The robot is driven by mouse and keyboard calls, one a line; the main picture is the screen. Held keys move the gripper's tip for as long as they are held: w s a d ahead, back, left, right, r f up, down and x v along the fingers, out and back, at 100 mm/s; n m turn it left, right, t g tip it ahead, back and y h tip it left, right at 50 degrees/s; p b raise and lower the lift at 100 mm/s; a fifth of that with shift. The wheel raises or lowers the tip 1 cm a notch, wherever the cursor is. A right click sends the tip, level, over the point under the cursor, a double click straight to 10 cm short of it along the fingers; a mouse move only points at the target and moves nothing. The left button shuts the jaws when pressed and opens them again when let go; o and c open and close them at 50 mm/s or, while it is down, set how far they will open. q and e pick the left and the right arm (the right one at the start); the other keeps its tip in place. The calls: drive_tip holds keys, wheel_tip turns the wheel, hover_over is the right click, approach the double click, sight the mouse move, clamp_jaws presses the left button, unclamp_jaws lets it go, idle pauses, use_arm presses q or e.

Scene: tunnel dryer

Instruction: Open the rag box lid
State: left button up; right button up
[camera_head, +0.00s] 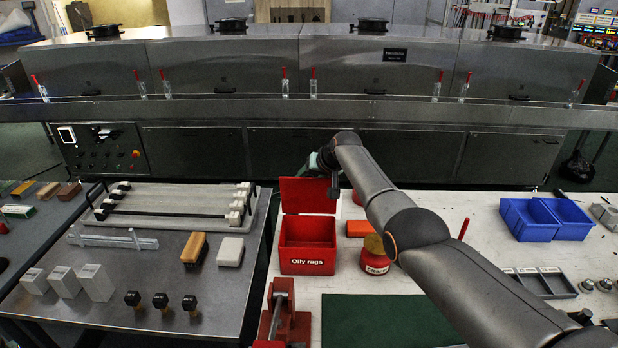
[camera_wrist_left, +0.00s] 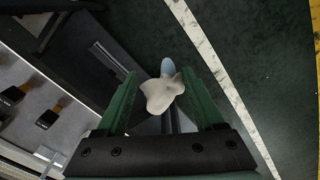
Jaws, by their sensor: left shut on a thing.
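The red rag box (camera_head: 307,266), labelled "Oily rags", stands on the right-hand table. Its red lid (camera_head: 305,194) is raised, upright at the back of the box, and the box's mouth shows open below it. My right arm reaches over the table, and my right gripper (camera_head: 322,161) is at the lid's upper right corner. Its fingertips are small and partly hidden, so I cannot tell whether they touch the lid. In the left wrist view my left gripper (camera_wrist_left: 162,88) is shut on a pale crumpled rag (camera_wrist_left: 160,93). It is outside the head view.
A red can (camera_head: 375,262) stands right of the box, with an orange block (camera_head: 358,228) behind it. A red clamp-like fixture (camera_head: 286,320) and a green mat (camera_head: 385,320) lie in front. Blue bins (camera_head: 545,222) stand farther right. The steel dryer (camera_head: 300,75) spans the back.

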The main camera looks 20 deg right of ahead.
use_arm(q)
drive_tip(key=shift+r, duration=0.2)
use_arm(e)
drive_tip(key=shift+r, duration=0.2)
use_arm(q)
drive_tip(key=shift+r+p, duration=0.5)
drive_tip(key=shift+p, duration=0.15)
use_arm(e)
drive_tip(key=shift+s+r, duration=0.3)
drive_tip(key=shift+r, duration=0.15)
use_arm(q)
drive_tip(key=shift+r+p, duration=0.8)
drive_tip(key=shift+p, duration=0.05)
use_arm(e)
drive_tip(key=shift+v, duration=1.05)
use_arm(q)
drive_tip(key=shift+r, duration=0.1)
use_arm(e)
drive_tip(key=a+v, duration=0.1)
drive_tip(key=v, duration=0.7)
drive_tip(key=shift+s+d, duration=0.4)
drive_tip(key=shift+d, duration=0.1)
drive_tip(key=shift+r, duration=0.1)
use_arm(q)
drive_tip(key=shift+s, duration=0.1)
